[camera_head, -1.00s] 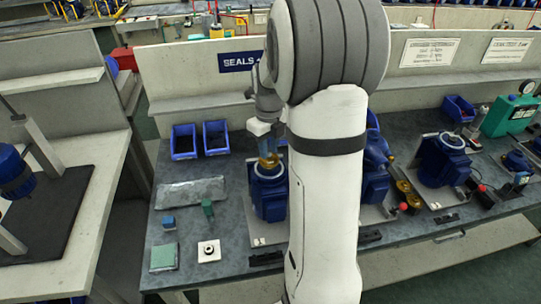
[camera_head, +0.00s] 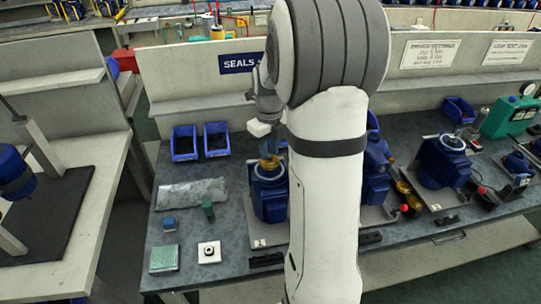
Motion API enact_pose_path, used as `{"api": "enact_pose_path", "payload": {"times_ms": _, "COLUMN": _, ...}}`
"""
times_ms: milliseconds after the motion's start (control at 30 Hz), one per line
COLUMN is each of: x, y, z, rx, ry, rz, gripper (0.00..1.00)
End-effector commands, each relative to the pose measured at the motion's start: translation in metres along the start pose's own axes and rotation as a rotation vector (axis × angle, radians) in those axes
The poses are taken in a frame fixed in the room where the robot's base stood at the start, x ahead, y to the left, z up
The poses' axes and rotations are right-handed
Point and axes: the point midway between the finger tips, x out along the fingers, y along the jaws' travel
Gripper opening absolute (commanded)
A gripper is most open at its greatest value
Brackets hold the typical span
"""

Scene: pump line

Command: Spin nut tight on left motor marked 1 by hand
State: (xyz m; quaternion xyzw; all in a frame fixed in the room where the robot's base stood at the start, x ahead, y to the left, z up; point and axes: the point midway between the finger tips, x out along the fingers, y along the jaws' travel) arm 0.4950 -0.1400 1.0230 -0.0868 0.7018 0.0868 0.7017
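The blue motor (camera_head: 270,200) at the left of the bench stands upright on a light base plate, partly behind my white arm. A pale ring shows around its top, and a brass-coloured part (camera_head: 268,163) stands on it; I take this to be the nut, but its detail is too small to be sure. My gripper (camera_head: 266,148) points down at the brass part from directly above. Its fingers are small and partly hidden, so I cannot tell whether they touch or hold it. No number is readable on the motor.
Two blue bins (camera_head: 184,143) stand behind, left of the motor. A clear bag (camera_head: 192,193), a green pad (camera_head: 164,259) and a white square piece with a dark hole (camera_head: 209,252) lie to the left. More blue motors (camera_head: 442,163) stand to the right.

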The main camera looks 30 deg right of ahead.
Motion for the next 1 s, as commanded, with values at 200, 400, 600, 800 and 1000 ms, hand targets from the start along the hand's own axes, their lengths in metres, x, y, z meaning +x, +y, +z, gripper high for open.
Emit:
{"api": "enact_pose_path", "payload": {"times_ms": 200, "x": -0.001, "y": 0.000, "z": 0.000, "rx": 0.001, "ry": 0.000, "rz": 0.000, "gripper": 0.26}}
{"api": "enact_pose_path", "payload": {"times_ms": 400, "x": -0.012, "y": -0.001, "z": 0.000, "rx": 0.001, "ry": 0.000, "rz": 0.000, "gripper": 0.26}}
{"api": "enact_pose_path", "payload": {"times_ms": 600, "x": -0.029, "y": -0.001, "z": 0.000, "rx": 0.001, "ry": 0.000, "rz": 0.000, "gripper": 0.26}}
{"api": "enact_pose_path", "payload": {"times_ms": 800, "x": -0.044, "y": -0.001, "z": 0.000, "rx": 0.002, "ry": -0.001, "rz": 0.000, "gripper": 0.26}}
{"api": "enact_pose_path", "payload": {"times_ms": 1000, "x": -0.045, "y": -0.001, "z": -0.001, "rx": 0.002, "ry": 0.000, "rz": 0.000, "gripper": 0.26}}
